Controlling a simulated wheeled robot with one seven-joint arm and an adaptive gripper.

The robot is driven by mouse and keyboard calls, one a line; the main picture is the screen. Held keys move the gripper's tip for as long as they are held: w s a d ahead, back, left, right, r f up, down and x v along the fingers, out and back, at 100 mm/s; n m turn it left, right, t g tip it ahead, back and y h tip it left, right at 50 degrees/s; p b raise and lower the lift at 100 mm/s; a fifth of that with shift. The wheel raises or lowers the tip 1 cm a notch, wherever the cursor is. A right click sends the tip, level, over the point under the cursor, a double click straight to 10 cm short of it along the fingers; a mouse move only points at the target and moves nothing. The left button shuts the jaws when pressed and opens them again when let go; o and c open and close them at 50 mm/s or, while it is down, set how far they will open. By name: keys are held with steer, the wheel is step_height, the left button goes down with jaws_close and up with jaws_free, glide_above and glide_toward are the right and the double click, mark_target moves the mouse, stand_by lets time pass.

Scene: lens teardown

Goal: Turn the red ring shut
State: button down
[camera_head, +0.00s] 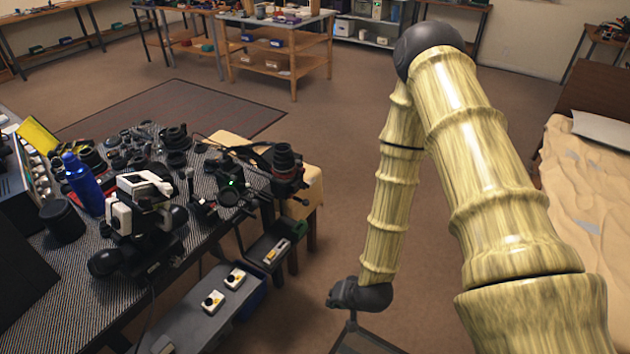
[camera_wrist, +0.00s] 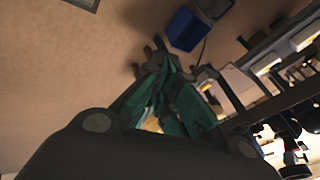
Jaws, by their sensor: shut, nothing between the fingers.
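A dark upright lens (camera_head: 284,160) with a dull reddish band stands at the right corner of the workbench in the head view. The band is small, and I cannot tell how far it is turned. My gripper (camera_wrist: 160,62) shows in the wrist view with its dark and teal fingers together and nothing between them. In the head view the dark end of my arm hangs low over the floor, right of the bench and well apart from the lens. The lens cannot be made out in the wrist view.
The workbench (camera_head: 150,318) holds a blue bottle (camera_head: 83,184), a white-and-black instrument (camera_head: 140,205) and many dark lens parts. A blue bin (camera_head: 250,298) sits below its right edge and also shows in the wrist view (camera_wrist: 184,29). The floor between bench and arm is open.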

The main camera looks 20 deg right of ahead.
steer(key=w+d+r+m+t+b, duration=0.2)
steer(key=w+r+m+t+b, duration=0.1)
steer(key=w, duration=0.6)
steer(key=w+d+r+m+t+b, duration=0.3)
steer(key=w+r+b, duration=0.1)
steer(key=w, duration=0.5)
steer(key=w+d+r+m+t+b, duration=0.4)
steer(key=w+r, duration=0.4)
steer(key=r, duration=0.2)
steer(key=shift+d+r+m+t, duration=0.25)
steer(key=shift+d+m+t, duration=0.35)
steer(key=shift+d+m, duration=0.45)
steer(key=shift+w+d, duration=0.1)
steer(key=w+a+p, duration=0.1)
steer(key=w+a, duration=0.3)
steer(key=w, duration=0.4)
steer(key=shift+a, duration=0.4)
steer(key=shift+s+a, duration=0.1)
steer(key=shift+a, duration=0.1)
